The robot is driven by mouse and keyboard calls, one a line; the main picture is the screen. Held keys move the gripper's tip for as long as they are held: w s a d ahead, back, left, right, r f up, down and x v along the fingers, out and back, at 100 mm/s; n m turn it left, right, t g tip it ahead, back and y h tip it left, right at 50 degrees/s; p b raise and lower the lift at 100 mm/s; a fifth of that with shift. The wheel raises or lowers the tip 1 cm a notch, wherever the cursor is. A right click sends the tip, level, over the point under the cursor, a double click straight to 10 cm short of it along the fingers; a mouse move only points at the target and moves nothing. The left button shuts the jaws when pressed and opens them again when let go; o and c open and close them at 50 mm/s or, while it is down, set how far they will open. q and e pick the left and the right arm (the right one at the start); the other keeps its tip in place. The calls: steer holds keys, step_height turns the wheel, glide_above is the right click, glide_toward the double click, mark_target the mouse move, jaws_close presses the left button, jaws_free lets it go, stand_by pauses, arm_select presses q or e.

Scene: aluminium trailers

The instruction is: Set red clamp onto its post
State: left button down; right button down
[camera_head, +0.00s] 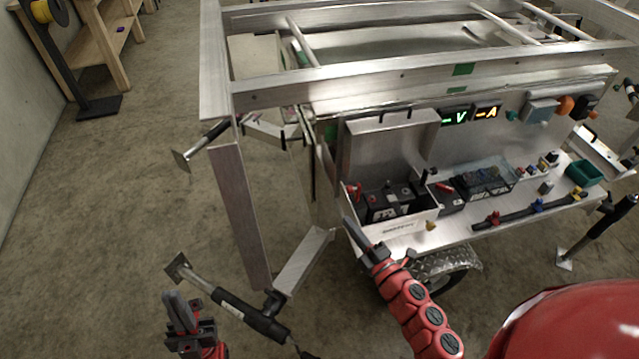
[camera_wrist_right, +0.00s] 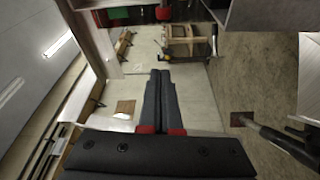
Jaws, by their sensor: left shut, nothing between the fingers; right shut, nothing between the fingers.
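A black battery (camera_head: 392,205) sits in an open metal box (camera_head: 412,226) on the trailer's shelf. A small red clamp-like piece (camera_head: 356,189) is at the battery's left end; I cannot tell whether it sits on a post or beside it. Another red piece (camera_head: 445,187) lies to the right, by a second dark block. My right gripper (camera_head: 348,222) is shut and empty, in front of the box's left corner and apart from the red piece. Its shut fingers also show in the right wrist view (camera_wrist_right: 160,75). My left gripper (camera_head: 172,297) is shut and empty, low at the left.
A raised metal lid (camera_head: 390,142) stands behind the battery. A black bar with coloured knobs (camera_head: 515,214) and a clear-covered box (camera_head: 487,178) are to the right. Lit displays (camera_head: 470,116) hang above. A trailer jack (camera_head: 235,312) is near my left gripper.

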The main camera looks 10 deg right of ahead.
steer(key=shift+w+d, duration=0.25)
steer(key=w+d+p, duration=0.1)
steer(key=w+p, duration=0.3)
steer(key=w, duration=0.5)
steer(key=shift+w+f, duration=0.15)
steer(key=shift+w, duration=0.05)
